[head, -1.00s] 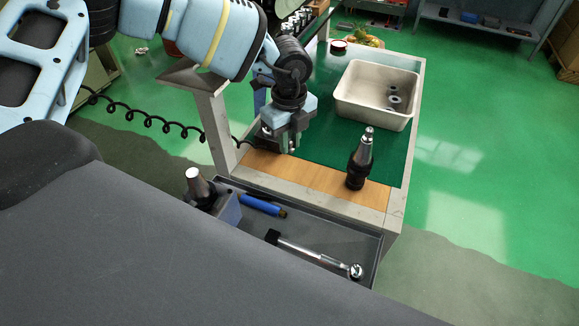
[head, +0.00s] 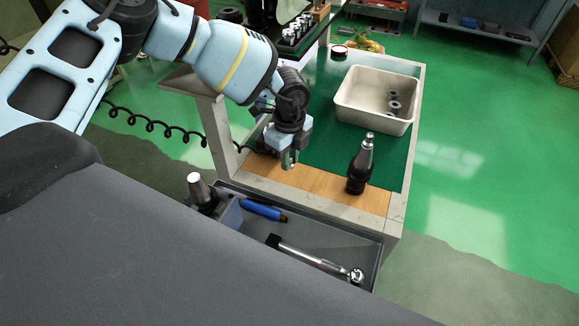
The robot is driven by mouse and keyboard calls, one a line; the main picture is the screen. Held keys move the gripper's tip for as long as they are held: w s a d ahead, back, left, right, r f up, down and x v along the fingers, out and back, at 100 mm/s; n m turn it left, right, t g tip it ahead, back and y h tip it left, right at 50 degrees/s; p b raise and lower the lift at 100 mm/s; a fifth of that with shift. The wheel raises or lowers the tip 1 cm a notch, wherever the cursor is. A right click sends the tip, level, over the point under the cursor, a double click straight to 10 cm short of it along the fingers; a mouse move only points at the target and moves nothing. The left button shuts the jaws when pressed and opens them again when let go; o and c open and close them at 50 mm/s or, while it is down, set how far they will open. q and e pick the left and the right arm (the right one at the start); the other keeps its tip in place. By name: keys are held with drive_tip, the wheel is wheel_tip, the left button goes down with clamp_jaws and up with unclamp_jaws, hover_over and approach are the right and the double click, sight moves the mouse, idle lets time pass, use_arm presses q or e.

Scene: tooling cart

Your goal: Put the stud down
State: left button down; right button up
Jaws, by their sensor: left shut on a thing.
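My left gripper (head: 288,160) is low over the near left part of the cart top, close to the wooden strip (head: 315,190). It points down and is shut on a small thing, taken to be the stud. The fingers hide most of it, and I cannot tell whether it touches the cart. A black tool holder with a silver tapered top (head: 362,165) stands upright on the wooden strip, to the right of the gripper and apart from it. My right gripper is not in view.
A beige bin (head: 375,118) with several grey rings stands on the green mat (head: 325,95). The open drawer (head: 338,241) below holds a blue-handled tool (head: 263,210), a ratchet wrench (head: 315,261) and another tool holder (head: 201,191). A cart post (head: 219,135) rises left of the gripper.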

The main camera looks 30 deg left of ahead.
use_arm(q)
drive_tip(key=shift+f, duration=1.85)
drive_tip(key=shift+f, duration=0.15)
drive_tip(key=c, duration=1.3)
unclamp_jaws()
wheel_tip(320, 180, up, 12)
drive_tip(key=shift+r, duration=0.2)
drive_tip(key=shift+f, duration=0.1)
